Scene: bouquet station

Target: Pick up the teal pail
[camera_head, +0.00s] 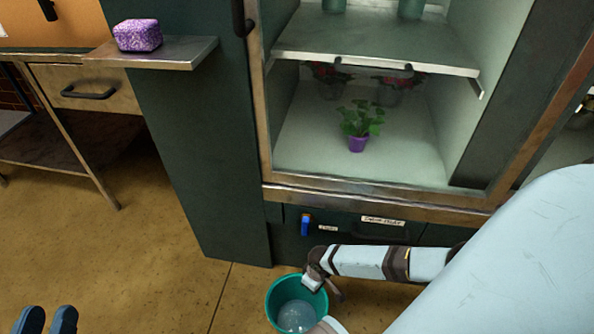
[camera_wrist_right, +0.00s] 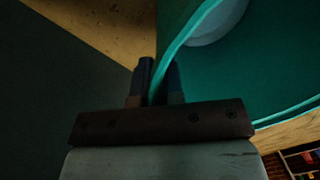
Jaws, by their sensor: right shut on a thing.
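The teal pail (camera_head: 278,306) is at the bottom middle of the head view, in front of the dark cabinet base. My right gripper (camera_head: 316,281) is at the pail's far right rim. In the right wrist view the pail (camera_wrist_right: 250,75) fills the upper right, and my right gripper (camera_wrist_right: 159,80) has one finger on each side of its wall, shut on the rim. My left gripper (camera_head: 47,320) shows at the bottom left corner, its two blue fingertips apart, with nothing between them.
A glass-fronted cabinet (camera_head: 370,207) holds a plant in a purple pot (camera_head: 358,144). A purple speckled block (camera_head: 137,36) sits on a small metal shelf (camera_head: 180,52). A blue item (camera_head: 305,224) is on the cabinet base. The floor (camera_head: 130,265) at left is clear.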

